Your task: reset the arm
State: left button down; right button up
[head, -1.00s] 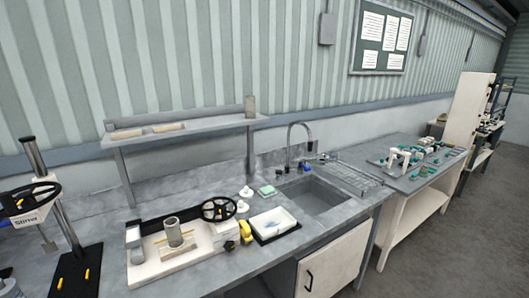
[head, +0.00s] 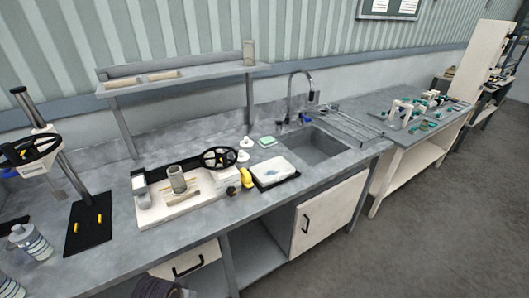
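Neither of my grippers can be made out in the head view, and no arm of mine can be clearly seen. A dark rounded shape (head: 155,288) is cut off by the bottom edge, and I cannot tell what it is. The grey workbench (head: 120,245) runs across the view. On it a white-based fixture (head: 190,205) carries a grey cylinder (head: 177,180) and a black handwheel (head: 219,157).
A stand with a black handwheel (head: 30,150) is at the left, near a clear bottle (head: 30,241). A white tray (head: 272,169) lies beside the sink (head: 318,146). A raised shelf (head: 185,78) stands behind. Open floor (head: 440,230) is at the right.

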pick_arm(q)
jog(key=s+f+g, duration=0.1)
jog(key=s+f, duration=0.1)
jog(key=f, duration=1.3)
jog(key=s+f, duration=0.2)
jog(key=f, duration=1.3)
jog(key=s+a+f, duration=0.2)
jog(key=s+f, duration=0.7)
jog(key=s, duration=0.2)
jog(key=s+a+f+g, duration=0.1)
jog(key=s+a+f, duration=0.1)
jog(key=s+f, duration=0.8)
jog(key=shift+s, duration=0.45)
